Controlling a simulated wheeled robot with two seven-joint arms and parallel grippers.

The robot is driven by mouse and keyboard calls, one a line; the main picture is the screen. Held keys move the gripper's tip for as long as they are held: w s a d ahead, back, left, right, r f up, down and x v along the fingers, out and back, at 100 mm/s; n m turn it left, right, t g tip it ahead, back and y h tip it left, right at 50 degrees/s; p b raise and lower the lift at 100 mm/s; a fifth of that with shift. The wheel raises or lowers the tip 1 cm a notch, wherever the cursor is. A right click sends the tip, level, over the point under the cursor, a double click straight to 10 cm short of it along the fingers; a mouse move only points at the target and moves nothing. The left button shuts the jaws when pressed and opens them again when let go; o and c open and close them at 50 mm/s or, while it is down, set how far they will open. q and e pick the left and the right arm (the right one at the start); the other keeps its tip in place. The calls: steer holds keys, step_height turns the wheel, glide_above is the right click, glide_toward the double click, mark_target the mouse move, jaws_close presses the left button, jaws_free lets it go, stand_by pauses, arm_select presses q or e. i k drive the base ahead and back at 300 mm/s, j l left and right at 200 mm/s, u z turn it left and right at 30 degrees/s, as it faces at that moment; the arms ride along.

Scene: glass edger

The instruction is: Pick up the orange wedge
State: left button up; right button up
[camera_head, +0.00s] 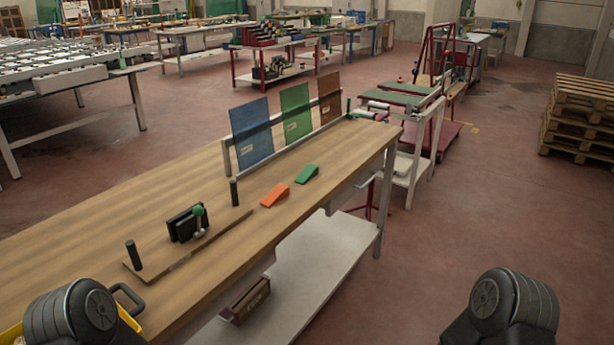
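The orange wedge (274,195) lies on the wooden workbench (330,160), near its front edge. A green wedge (307,174) lies just beyond it to the right, apart from it. Nothing holds the orange wedge. Dark rounded parts of my arms show at the lower left and lower right corners, well away from the wedge. Neither of my grippers is in view.
A wooden board with black posts and a green-knobbed clamp (198,221) lies left of the wedge. Behind it, a rack holds blue (252,133), green (295,112) and brown (329,97) panes. A yellow bin (12,333) shows at lower left.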

mark_target(281, 191)
steer(key=i+z, duration=0.8)
steer(key=k, duration=0.1)
